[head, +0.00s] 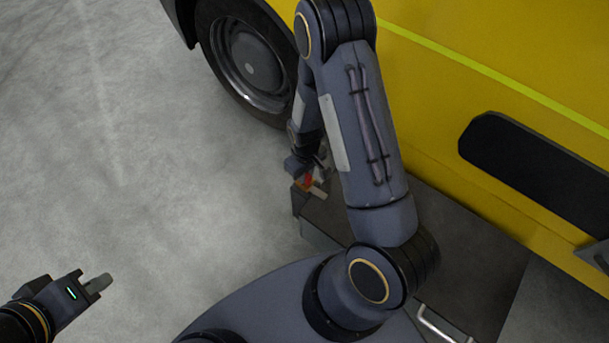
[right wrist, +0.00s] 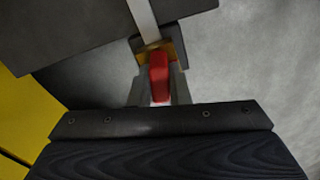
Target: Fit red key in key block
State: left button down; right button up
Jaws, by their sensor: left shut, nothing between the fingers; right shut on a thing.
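The red key (right wrist: 158,77) is between the fingers of my right gripper (right wrist: 156,98), which is shut on it. In the head view the red key (head: 308,180) shows as a small red patch beside my right gripper (head: 319,180), partly hidden by my arm. A brass-coloured piece (right wrist: 170,49) lies just beyond the key's far end, with a dark part around it; I cannot tell whether this is the key block or whether the key is in it. My left gripper (head: 103,281) is shut and empty, over the floor at lower left.
A dark grey bench top (head: 460,235) runs under my right arm, with a metal handle (head: 440,325) at its front. A yellow vehicle (head: 450,110) with a black wheel (head: 248,62) stands behind it. The concrete floor (head: 120,150) on the left is clear.

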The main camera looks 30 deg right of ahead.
jog(key=shift+r, duration=0.15)
grip_shut()
jog(key=shift+r+p, duration=1.15)
jog(key=shift+r, duration=0.2)
jog(key=shift+r+p, duration=1.55)
jog(key=shift+r, duration=0.45)
